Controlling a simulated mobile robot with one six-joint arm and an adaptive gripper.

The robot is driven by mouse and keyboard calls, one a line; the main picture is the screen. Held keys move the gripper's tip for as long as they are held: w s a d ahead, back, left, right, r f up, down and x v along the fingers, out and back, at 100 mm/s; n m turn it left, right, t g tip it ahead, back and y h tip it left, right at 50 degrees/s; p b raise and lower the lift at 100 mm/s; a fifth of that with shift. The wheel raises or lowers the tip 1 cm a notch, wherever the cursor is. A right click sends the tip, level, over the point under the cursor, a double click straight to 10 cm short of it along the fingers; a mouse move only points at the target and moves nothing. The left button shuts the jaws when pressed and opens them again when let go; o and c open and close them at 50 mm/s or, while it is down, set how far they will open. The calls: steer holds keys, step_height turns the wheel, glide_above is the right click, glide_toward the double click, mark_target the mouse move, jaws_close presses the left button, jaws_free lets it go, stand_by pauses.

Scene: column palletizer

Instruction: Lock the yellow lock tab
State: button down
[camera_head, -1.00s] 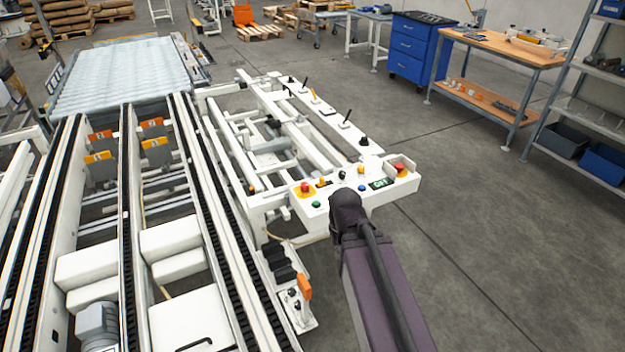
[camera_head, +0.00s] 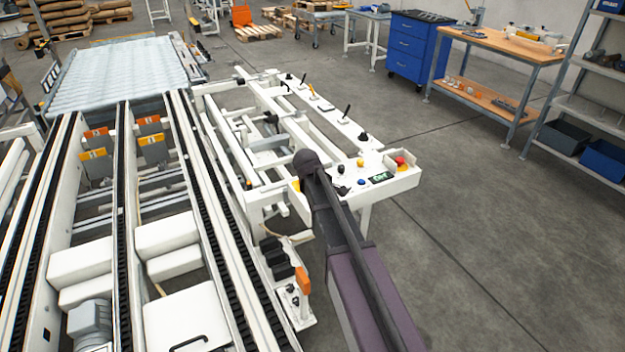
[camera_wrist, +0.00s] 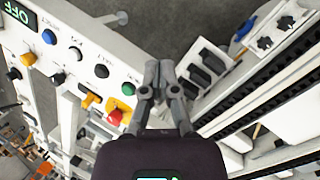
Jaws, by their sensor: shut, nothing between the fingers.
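My gripper (camera_wrist: 160,72) is shut and empty in the wrist view. Its fingertips point past the edge of the white control panel (camera_wrist: 122,75), with grey floor behind them. A small yellow tab (camera_wrist: 90,100) stands on the panel left of the fingers, beside a red emergency stop on a yellow base (camera_wrist: 116,117). Another yellow-orange piece (camera_wrist: 28,58) is farther left. I cannot tell for sure which one is the lock tab. In the head view my arm covers the panel's left end, and the gripper itself is hidden. A yellow-orange knob (camera_head: 360,162) shows there.
The panel also bears coloured buttons, a green OFF display (camera_head: 381,178) and a red button (camera_head: 401,162). Conveyor rails (camera_head: 200,190) fill the left.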

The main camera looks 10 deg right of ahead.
steer(key=w+a+n+h+b, duration=0.1)
steer(key=w+a+n, duration=0.1)
steer(key=w+n, duration=0.2)
steer(key=w+a+n+t+h+b, duration=0.1)
steer(key=w+n, duration=0.3)
steer(key=w, duration=0.7)
steer(key=w+a+n+t+h+b, duration=0.1)
steer(key=w+a+n+h+b, duration=0.1)
steer(key=w, duration=0.6)
steer(key=shift+w+a+f+n, duration=0.2)
steer(key=shift+a+f+n, duration=0.2)
steer(key=shift+a+n, duration=0.45)
steer(key=shift+d+f+b, duration=0.1)
steer(key=shift+b, duration=0.2)
steer(key=shift+b+x, duration=0.8)
steer(key=shift+x, duration=0.25)
steer(key=b+x, duration=0.5)
steer(key=x, duration=0.2)
steer(key=shift+d+f, duration=0.15)
steer(key=shift+d, duration=0.2)
steer(key=shift+d, duration=0.1)
